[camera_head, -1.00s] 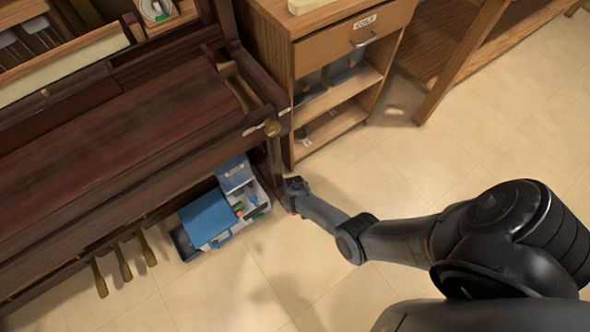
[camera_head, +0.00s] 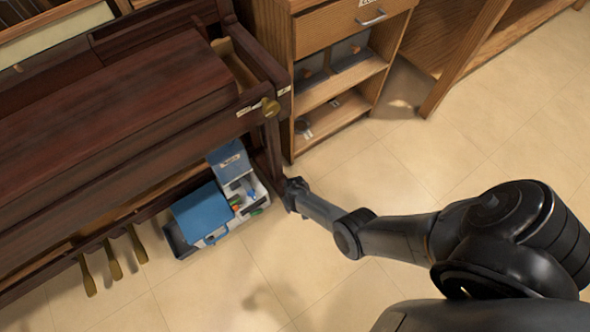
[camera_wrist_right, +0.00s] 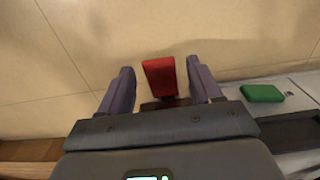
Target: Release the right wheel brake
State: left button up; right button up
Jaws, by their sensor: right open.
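A red block-like tab (camera_wrist_right: 160,76), which looks like the brake lever, sits between the two fingers of my right gripper (camera_wrist_right: 159,84) in the right wrist view. The gripper is open, with a visible gap on each side of the tab. In the head view my right gripper (camera_head: 292,194) is low, beside the right front leg of the dark wooden piano (camera_head: 130,110). There the gripper and wrist hide the tab and the wheel. My left gripper is not in view.
A blue and white case (camera_head: 203,214) with small items lies on the floor left of my right gripper. Brass pedals (camera_head: 114,262) are further left. A wooden cabinet (camera_head: 300,50) stands behind. The tiled floor (camera_head: 330,180) to the right is clear.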

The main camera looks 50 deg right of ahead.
jog(key=c, duration=1)
jog(key=shift+w, duration=0.1)
jog(key=shift+c, duration=0.2)
jog(key=shift+g, duration=0.3)
jog(key=shift+w+d+r+g, duration=0.1)
jog(key=shift+w+r+g, duration=0.15)
jog(key=shift+g, duration=0.15)
jog(key=shift+s, duration=0.1)
jog(key=o, duration=1)
jog(key=shift+o, duration=0.2)
jog(key=shift+r, duration=0.1)
notch_tip(320, 180, up, 10)
jog(key=w+p, duration=0.1)
jog(key=p, duration=0.8)
jog(key=shift+w+r, duration=0.15)
jog(key=shift+r, duration=0.1)
